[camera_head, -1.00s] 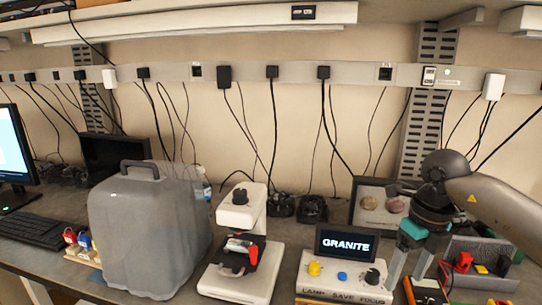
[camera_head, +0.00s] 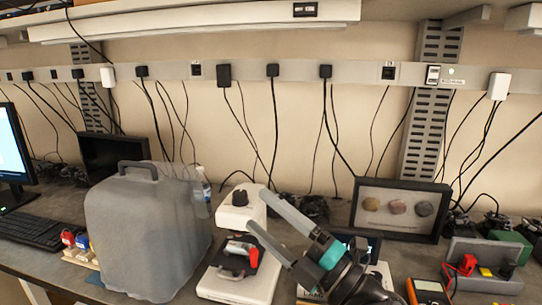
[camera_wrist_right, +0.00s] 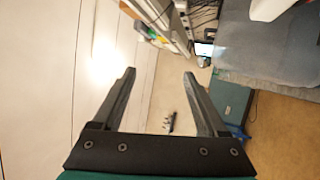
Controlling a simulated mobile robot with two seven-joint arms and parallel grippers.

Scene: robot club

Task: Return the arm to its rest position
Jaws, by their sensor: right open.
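My right gripper (camera_head: 262,212) is open and empty in the head view. It reaches up from the bottom, fingers pointing up and left, in front of the white microscope-like device (camera_head: 241,260). Whether it touches the device cannot be told. My right arm covers most of the console with the small screen (camera_head: 372,243). In the right wrist view, the two dark fingers (camera_wrist_right: 160,78) stand apart with nothing between them. My left arm is not in view.
A framed stone display (camera_head: 398,208) leans at the back right. A keyboard (camera_head: 32,232) lies at the left.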

